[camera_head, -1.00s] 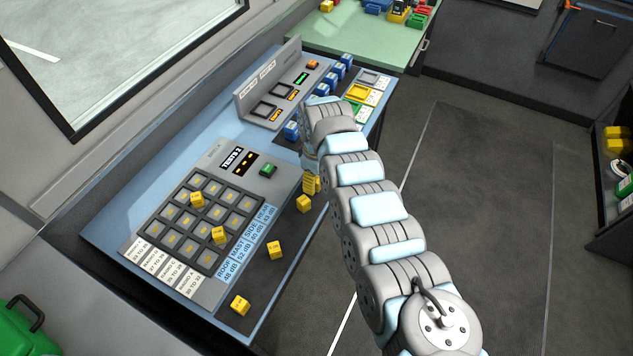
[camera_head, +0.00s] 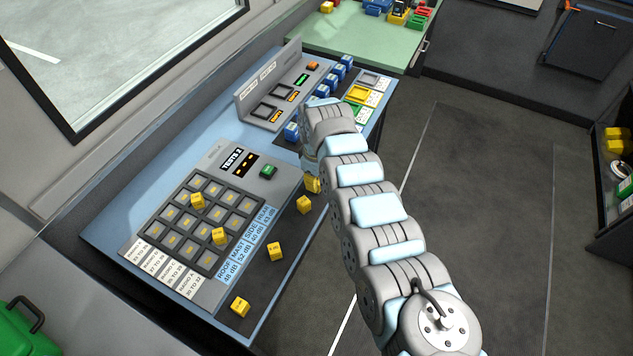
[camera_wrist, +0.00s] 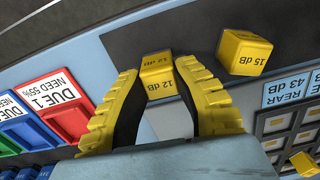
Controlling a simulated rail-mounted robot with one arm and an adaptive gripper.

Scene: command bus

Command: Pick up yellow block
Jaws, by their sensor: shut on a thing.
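My gripper (camera_wrist: 158,72) is shut on a yellow block marked 12 dB (camera_wrist: 158,84), with one ribbed yellow finger on each side of it. I cannot tell whether this block touches the dark surface below. In the head view its yellow shows just under my wrist (camera_head: 313,185), with the fingers mostly hidden by the arm. A second yellow block, marked 15 dB (camera_wrist: 243,53), lies close to the right of the gripper in the wrist view. Other loose yellow blocks lie along the front of the console (camera_head: 304,204) (camera_head: 276,251) (camera_head: 240,306).
The key panel (camera_head: 176,244) holds a grid of slots, with two yellow blocks (camera_head: 197,200) (camera_head: 218,236) on it. Blue blocks (camera_head: 291,131) stand beyond my wrist. Coloured trays, one red (camera_wrist: 56,104), lie left of the gripper in the wrist view. The floor (camera_head: 480,220) is clear.

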